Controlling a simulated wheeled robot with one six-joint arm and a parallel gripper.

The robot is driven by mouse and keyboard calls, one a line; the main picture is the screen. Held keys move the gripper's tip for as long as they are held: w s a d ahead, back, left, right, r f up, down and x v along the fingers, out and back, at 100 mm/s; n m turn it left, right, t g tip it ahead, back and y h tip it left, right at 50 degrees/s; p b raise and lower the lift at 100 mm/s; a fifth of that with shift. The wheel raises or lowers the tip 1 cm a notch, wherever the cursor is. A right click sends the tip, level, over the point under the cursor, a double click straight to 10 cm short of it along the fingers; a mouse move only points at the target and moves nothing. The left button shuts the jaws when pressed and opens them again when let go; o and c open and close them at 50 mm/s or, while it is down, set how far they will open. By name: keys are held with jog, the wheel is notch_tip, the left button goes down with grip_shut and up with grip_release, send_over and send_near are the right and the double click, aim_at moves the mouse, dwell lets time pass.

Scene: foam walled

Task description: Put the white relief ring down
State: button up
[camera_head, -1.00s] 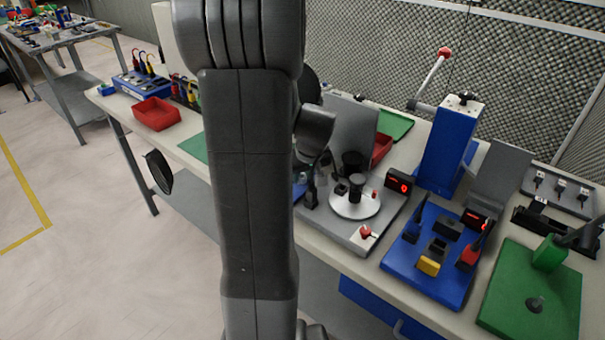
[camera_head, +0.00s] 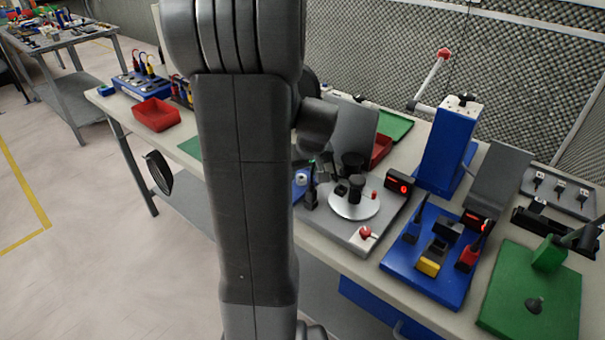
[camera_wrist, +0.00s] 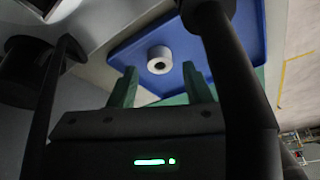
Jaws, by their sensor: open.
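The white relief ring (camera_wrist: 159,66) lies on a blue tray (camera_wrist: 222,32) in the wrist view, its dark centre hole facing the camera. In the head view the ring (camera_head: 301,180) shows as a small white spot on the tray's blue surface, beside my arm. My gripper (camera_wrist: 160,80) is open, with its two green-tipped fingers apart and the ring just beyond and between their tips. No contact between fingers and ring shows. In the head view my arm hides most of the tray and part of the gripper.
Right of the gripper stands a grey fixture with a round metal plate (camera_head: 354,207) and a red-digit display (camera_head: 398,183). A blue press (camera_head: 446,145), a blue board (camera_head: 419,285) and a green board (camera_head: 515,310) are farther right. A red bin (camera_head: 156,114) sits left.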

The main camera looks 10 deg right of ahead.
jog(key=v, duration=1)
jog(key=shift+s, duration=0.1)
jog(key=x, duration=1.2)
jog(key=shift+f+b, duration=0.3)
jog(key=shift+f, duration=0.05)
notch_tip(320, 180, up, 2)
jog(key=shift+r+p, duration=0.2)
jog(key=shift+p, duration=0.1)
jog(key=shift+r, duration=0.4)
